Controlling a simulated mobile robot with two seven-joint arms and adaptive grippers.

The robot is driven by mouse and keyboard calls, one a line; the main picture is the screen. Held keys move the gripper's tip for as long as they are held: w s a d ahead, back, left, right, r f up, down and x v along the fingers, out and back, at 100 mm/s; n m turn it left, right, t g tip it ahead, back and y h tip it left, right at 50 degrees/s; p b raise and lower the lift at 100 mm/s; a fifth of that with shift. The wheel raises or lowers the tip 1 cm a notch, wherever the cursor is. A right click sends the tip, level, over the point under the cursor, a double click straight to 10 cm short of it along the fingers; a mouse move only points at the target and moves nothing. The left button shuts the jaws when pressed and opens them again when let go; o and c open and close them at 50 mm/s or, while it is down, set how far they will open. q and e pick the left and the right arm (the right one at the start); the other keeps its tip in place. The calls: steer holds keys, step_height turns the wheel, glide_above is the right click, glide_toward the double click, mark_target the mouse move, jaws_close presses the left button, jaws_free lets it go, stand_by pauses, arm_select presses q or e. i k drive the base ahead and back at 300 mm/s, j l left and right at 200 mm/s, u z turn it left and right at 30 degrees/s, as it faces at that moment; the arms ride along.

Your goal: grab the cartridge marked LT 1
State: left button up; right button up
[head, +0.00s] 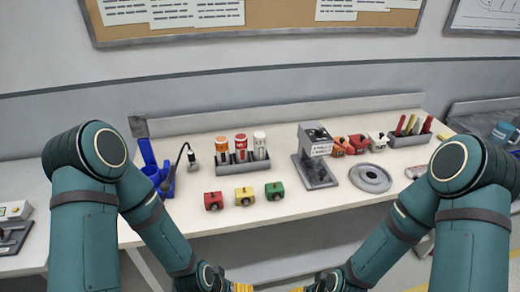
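Three upright cylinders stand in a grey rack (243,168) on the white bench: one with an orange top (222,150), one with a red top (241,147) and one mostly white (260,145). They may be cartridges, but their markings are too small to read, so I cannot tell which, if any, is marked LT 1. Small red (213,200), yellow (244,196) and green (274,190) blocks sit in front of the rack.
A grey press-like device (315,155) and a round grey disc (370,178) stand right of the rack. Red and white pieces (358,143) and a tool tray (410,138) lie behind. A blue holder (157,172) and a thin black stand (178,165) are at left.

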mark_target(259, 138)
steer(key=i+j, duration=0.15)
steer(key=i+j+z, duration=0.1)
steer(key=j+z, duration=0.6)
steer(key=i+l, duration=0.05)
steer(key=l, duration=0.05)
